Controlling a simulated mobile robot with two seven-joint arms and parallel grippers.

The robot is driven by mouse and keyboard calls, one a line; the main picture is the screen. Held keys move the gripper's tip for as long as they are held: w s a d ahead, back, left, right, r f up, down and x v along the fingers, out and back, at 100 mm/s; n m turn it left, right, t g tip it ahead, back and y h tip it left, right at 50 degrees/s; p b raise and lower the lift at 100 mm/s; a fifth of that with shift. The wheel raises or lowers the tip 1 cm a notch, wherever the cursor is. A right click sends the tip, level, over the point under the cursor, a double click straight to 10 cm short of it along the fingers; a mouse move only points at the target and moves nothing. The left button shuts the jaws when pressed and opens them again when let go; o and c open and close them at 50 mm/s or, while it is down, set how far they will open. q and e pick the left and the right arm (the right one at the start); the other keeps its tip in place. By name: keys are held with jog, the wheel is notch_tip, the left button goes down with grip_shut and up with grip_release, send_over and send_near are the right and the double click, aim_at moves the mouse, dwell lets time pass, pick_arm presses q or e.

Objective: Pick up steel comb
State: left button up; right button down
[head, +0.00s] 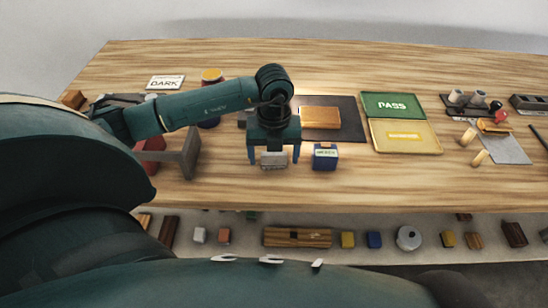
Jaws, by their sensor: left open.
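A small grey, metallic-looking block (274,160), possibly the steel comb, is on the wooden table below my left gripper. It is too small to make out any teeth. My left gripper (274,154) points down with its two blue fingers apart, one on each side of the grey block. I cannot tell whether the fingers touch it. The gripper body hides part of the table behind it. My right gripper is not in view.
A blue labelled box (325,157) stands close to the right finger. Behind are a dark mat (346,112) with a wooden block (320,117), and green PASS (392,106) and yellow (405,136) trays. A grey and red fixture (178,155) stands left. Front table is clear.

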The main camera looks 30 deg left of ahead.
pick_arm(q)
jog(key=shift+f, duration=0.1)
jog(key=c, duration=1.1)
jog(key=shift+c, duration=0.2)
